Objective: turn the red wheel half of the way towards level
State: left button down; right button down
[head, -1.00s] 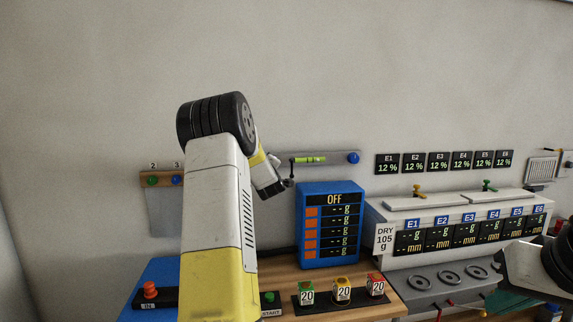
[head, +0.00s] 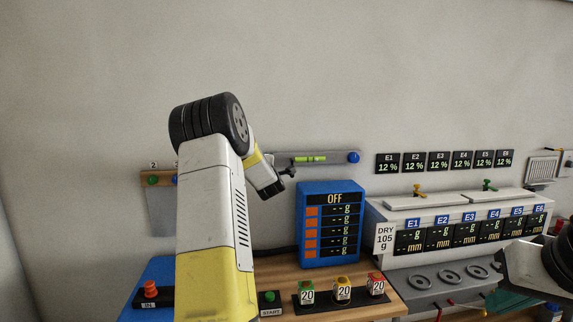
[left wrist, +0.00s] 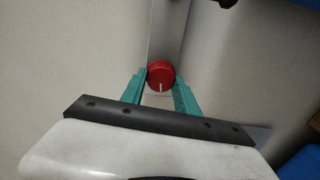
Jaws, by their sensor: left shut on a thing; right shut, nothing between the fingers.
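The red wheel (left wrist: 161,74) shows in the left wrist view, with a white mark pointing down in the picture. The teal fingers of my left gripper (left wrist: 162,88) are on both sides of it and shut on it. In the head view my left arm hides the wheel. A grey plate there carries a yellow-green level vial (head: 310,159), right of my left wrist. My right gripper (head: 510,303) is at the lower right of the head view, mostly hidden by my right arm; only a teal part shows, away from the wheel.
A blue knob (head: 353,157) is at the plate's right end. Below are a blue display box (head: 330,225) reading OFF and several coloured blocks marked 20 on a dark strip. A white machine (head: 460,205) with displays stands to the right. The wall above is bare.

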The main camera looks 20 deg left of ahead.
pick_arm(q)
jog(key=shift+f, duration=0.1)
jog(key=c, duration=0.9)
grip_release()
jog(key=v, duration=0.7)
jog(key=shift+s+d, duration=0.2)
jog(key=shift+s, duration=0.15)
